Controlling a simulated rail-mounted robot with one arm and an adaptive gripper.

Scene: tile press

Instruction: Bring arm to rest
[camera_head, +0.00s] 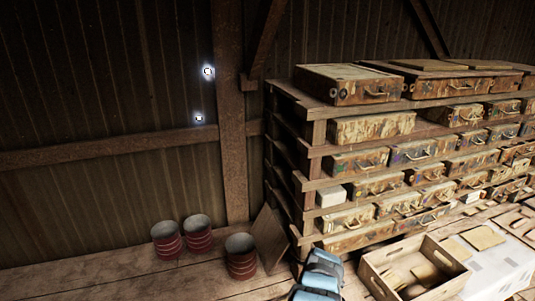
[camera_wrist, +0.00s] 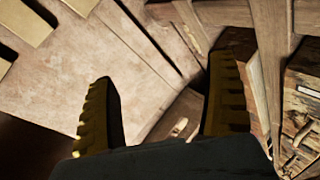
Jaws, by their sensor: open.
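My gripper (camera_wrist: 165,98) shows in the wrist view with its two yellow and black fingers spread apart. It is open and nothing is between the fingers. Behind the fingers are a pale worn surface (camera_wrist: 110,55) and wooden boards (camera_wrist: 270,50). In the head view a blue and dark part of my arm (camera_head: 320,275) shows at the bottom edge, left of an open wooden crate. The gripper itself does not show in the head view.
A wooden shelf rack (camera_head: 312,160) full of worn cases stands at the right. The open wooden crate (camera_head: 375,281) sits in front of it. Several red buckets (camera_head: 241,262) stand on the planks (camera_head: 90,265) at the left. The far left planks are clear.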

